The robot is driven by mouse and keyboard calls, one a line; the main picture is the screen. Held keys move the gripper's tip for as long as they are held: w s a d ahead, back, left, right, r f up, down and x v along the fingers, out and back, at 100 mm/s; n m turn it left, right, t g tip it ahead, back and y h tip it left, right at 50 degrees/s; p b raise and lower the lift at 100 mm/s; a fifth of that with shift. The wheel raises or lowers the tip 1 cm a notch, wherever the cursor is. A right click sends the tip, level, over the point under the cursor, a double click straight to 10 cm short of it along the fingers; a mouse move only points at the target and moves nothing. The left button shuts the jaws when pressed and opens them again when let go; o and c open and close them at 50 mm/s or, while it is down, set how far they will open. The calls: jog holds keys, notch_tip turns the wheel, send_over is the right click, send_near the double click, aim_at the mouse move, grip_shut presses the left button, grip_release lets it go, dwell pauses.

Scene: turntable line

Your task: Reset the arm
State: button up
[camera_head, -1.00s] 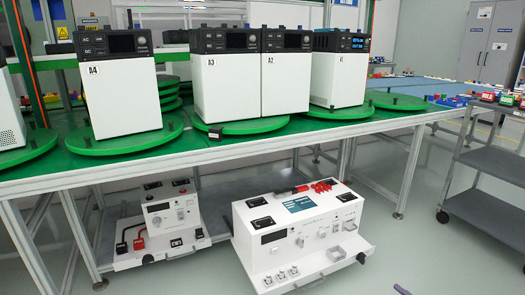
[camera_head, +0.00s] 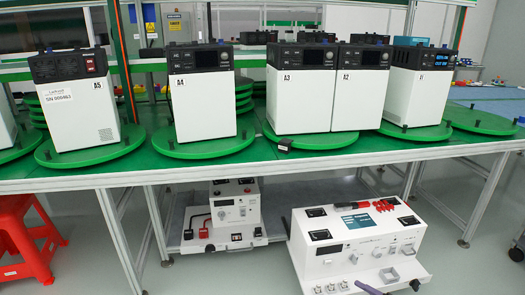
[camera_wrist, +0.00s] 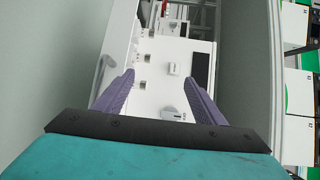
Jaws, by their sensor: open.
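My gripper (camera_wrist: 158,95) shows in the wrist view with its two purple fingers spread apart and nothing between them. Beyond the fingers is the front panel of a white test unit (camera_wrist: 150,62), with small knobs and sockets. In the head view only a purple piece of my gripper (camera_head: 370,289) shows at the bottom edge, in front of the larger white test unit (camera_head: 345,240). That unit stands low in front of the bench and carries red leads on top. I cannot tell the exact gap between fingers and unit.
A green-topped bench (camera_head: 300,166) spans the view. White boxes labelled A5 (camera_head: 78,125), A4 (camera_head: 205,108), A3 (camera_head: 300,102), A2 (camera_head: 358,100) and A1 (camera_head: 415,97) stand on green turntables. A smaller white unit (camera_head: 228,213) sits under the bench. A red stool (camera_head: 30,240) stands at the left.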

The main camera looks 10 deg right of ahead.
jog(key=a+r+n+g+y+p, duration=0.2)
jog(key=a+g+p, duration=0.15)
jog(key=a, duration=0.85)
jog(key=a+r+n+g+y+p, duration=0.1)
jog(key=a+r+n+g+p, duration=0.2)
jog(key=a, duration=1)
jog(key=s+a+r+n+g+p, duration=0.1)
jog(key=s+a+g+p, duration=0.25)
jog(key=a, duration=0.45)
jog(key=s+a+r+n+g+p, duration=0.1)
jog(key=s+a+n+g+p, duration=0.15)
jog(key=s+a, duration=0.4)
jog(key=s+a+r+n+g+h+p, duration=0.1)
jog(key=s+a+r+g+h+p, duration=0.2)
jog(key=s, duration=0.5)
jog(key=s+a+r+n+g+h+p, duration=0.1)
jog(key=s+a+n+g+h+p, duration=0.2)
jog(key=s+a+p, duration=0.4)
jog(key=s+d+r+h, duration=0.1)
jog(key=s+d+h, duration=0.2)
jog(key=d, duration=0.3)
jog(key=s+d+r+h+b, duration=0.1)
jog(key=s+d+h, duration=0.2)
jog(key=s+d, duration=0.2)
jog(key=shift+s+d+m+g+h, duration=0.25)
jog(key=shift+d+m+g+h, duration=0.2)
jog(key=shift+d, duration=0.35)
